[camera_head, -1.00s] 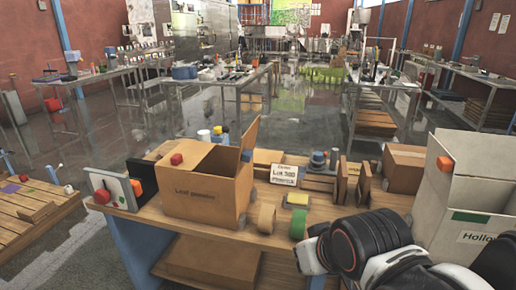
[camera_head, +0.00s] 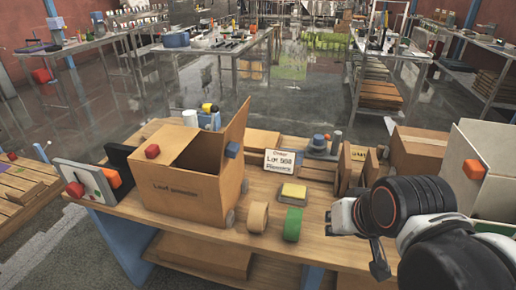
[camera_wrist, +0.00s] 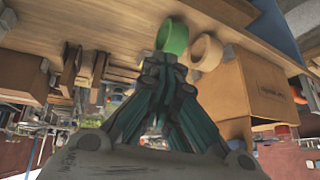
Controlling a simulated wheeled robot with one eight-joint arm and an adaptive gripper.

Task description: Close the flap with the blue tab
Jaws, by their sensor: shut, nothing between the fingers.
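A brown cardboard box (camera_head: 178,203) stands on the wooden bench. Its right flap (camera_head: 238,128) stands up, with a blue tab (camera_head: 232,149) on it. The left flap lies over the top and bears a red tab (camera_head: 152,151). The opening between them shows a dark inside. My gripper (camera_head: 378,268) is right of the box, apart from it, beyond the tape rolls. In the wrist view my gripper (camera_wrist: 163,66) is shut and empty, its fingertips near the green tape roll in the picture. The box (camera_wrist: 250,88) shows at the right there, upside down.
A tan tape roll (camera_head: 257,216), a green tape roll (camera_head: 293,224) and a yellow sponge-like block (camera_head: 293,192) lie between box and gripper. A sign (camera_head: 279,162) and upright brown boards (camera_head: 348,165) stand behind. A white box (camera_head: 480,165) stands at right.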

